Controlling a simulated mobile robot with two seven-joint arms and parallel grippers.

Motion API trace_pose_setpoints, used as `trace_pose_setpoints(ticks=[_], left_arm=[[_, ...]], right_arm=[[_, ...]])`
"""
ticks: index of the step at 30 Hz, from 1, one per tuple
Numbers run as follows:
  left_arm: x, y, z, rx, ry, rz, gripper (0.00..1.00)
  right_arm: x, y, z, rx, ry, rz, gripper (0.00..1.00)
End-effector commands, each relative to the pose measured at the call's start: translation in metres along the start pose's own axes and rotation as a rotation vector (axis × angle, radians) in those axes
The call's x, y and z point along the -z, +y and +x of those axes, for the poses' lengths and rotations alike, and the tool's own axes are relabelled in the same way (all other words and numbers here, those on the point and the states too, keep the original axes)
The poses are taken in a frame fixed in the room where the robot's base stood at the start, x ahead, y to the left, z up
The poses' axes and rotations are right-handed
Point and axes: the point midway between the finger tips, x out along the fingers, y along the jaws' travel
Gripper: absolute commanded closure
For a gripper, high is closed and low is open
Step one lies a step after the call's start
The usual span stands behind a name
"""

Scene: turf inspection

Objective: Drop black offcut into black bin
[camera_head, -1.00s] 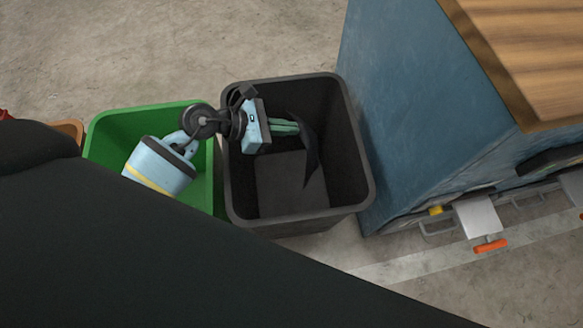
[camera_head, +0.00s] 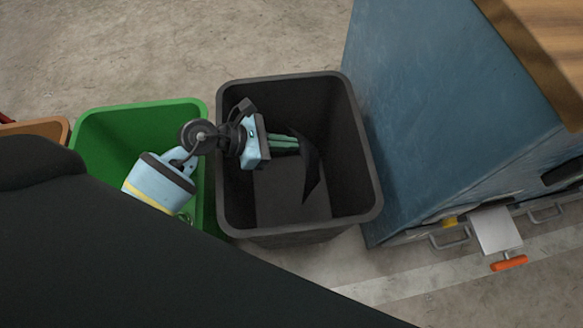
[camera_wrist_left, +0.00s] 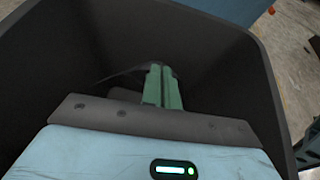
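The black bin (camera_head: 372,215) stands open on the floor in the middle of the head view. My left gripper (camera_head: 297,145) reaches over its opening from the left. Its green fingers are close together on the black offcut (camera_head: 312,175), a thin curved dark piece that hangs down inside the bin's outline. In the left wrist view, the fingers (camera_wrist_left: 162,88) point into the black bin (camera_wrist_left: 60,50), and the offcut (camera_wrist_left: 125,77) shows faintly beside them, dark against the dark wall. My right gripper is in neither view.
A green bin (camera_head: 90,135) stands left of the black bin, with an orange bin (camera_head: 50,128) further left. A blue workbench (camera_head: 430,120) with a wooden top (camera_head: 545,45) stands close on the right. An orange-handled tool (camera_head: 508,263) shows by the bench.

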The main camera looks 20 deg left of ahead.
Motion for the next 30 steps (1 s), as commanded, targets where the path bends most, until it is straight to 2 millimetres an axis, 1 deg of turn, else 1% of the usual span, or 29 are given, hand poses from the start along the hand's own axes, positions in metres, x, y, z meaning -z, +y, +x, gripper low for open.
trace_pose_setpoints(ticks=[2,3,8,14,20,26,30], left_arm=[[-0.0007,0.0000,-0.0003,0.000,-0.001,0.000,1.00],[-0.0007,0.0000,-0.0003,0.000,-0.001,0.000,0.94],[-0.0006,0.0000,-0.0002,0.000,0.000,0.000,0.73],[-0.0004,0.0001,-0.0002,0.000,0.000,0.000,0.73],[-0.0004,0.0001,-0.0002,0.000,0.000,0.000,0.46],[-0.0004,0.0001,-0.0002,0.000,0.000,0.000,0.45],[-0.0004,0.0001,-0.0002,0.000,0.000,0.000,0.28]], right_arm=[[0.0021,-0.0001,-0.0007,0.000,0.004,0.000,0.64],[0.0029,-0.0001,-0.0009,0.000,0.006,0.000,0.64],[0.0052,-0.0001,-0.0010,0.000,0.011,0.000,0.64],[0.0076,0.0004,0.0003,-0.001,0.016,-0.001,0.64],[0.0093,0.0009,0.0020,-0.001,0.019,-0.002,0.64],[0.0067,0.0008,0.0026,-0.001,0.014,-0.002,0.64],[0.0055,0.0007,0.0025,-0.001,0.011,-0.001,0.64]])
